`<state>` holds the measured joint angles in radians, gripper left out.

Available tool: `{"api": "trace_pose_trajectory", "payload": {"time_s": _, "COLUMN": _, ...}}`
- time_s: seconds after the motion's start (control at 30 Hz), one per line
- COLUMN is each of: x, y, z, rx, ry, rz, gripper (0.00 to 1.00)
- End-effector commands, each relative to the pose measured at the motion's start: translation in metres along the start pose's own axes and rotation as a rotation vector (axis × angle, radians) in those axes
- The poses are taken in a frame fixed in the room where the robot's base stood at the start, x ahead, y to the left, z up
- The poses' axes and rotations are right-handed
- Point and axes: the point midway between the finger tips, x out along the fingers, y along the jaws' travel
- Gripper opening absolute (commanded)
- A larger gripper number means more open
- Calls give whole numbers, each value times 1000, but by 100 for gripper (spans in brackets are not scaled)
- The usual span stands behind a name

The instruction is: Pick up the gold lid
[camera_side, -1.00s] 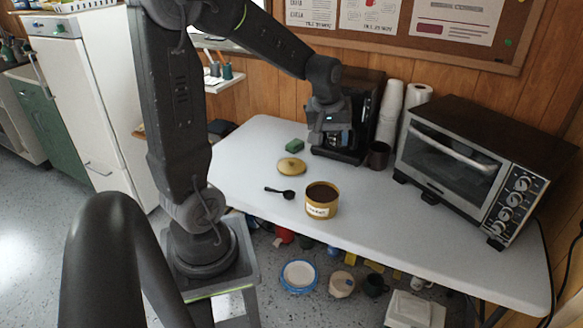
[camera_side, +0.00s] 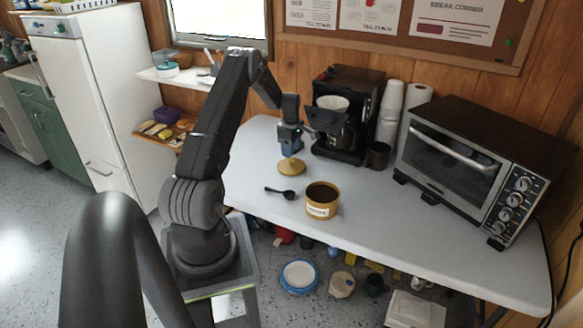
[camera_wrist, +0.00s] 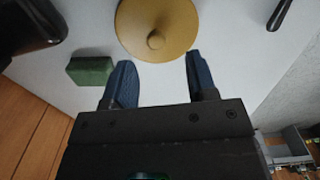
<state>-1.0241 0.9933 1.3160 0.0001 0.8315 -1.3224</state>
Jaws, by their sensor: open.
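The gold lid (camera_side: 291,168) is round with a small knob on top and lies flat on the white table. In the wrist view the lid (camera_wrist: 157,28) shows just beyond my fingertips, its knob roughly centred between them. My gripper (camera_side: 291,151) is right above the lid in the side view, pointing down. In the wrist view my gripper (camera_wrist: 160,72) has its two blue fingers apart with nothing between them. I cannot tell exactly how high the fingertips are above the lid.
An open gold canister (camera_side: 322,200) with dark contents and a black scoop (camera_side: 281,193) are nearer the front. A green sponge (camera_wrist: 91,71) lies beside the lid. A coffee maker (camera_side: 345,115), a dark mug (camera_side: 379,155) and a toaster oven (camera_side: 455,165) stand to the right.

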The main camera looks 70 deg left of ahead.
Motion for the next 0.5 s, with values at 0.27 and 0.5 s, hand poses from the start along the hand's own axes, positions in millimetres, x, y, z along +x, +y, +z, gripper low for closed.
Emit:
{"api": "trace_pose_trajectory", "payload": {"time_s": 0.27, "x": 22, "y": 4, "z": 0, "rx": -13, "ry": -1, "rz": -5, "gripper": 52}}
{"api": "trace_pose_trajectory", "payload": {"time_s": 0.5, "x": 47, "y": 4, "z": 0, "rx": -12, "ry": -1, "rz": -2, "gripper": 52}}
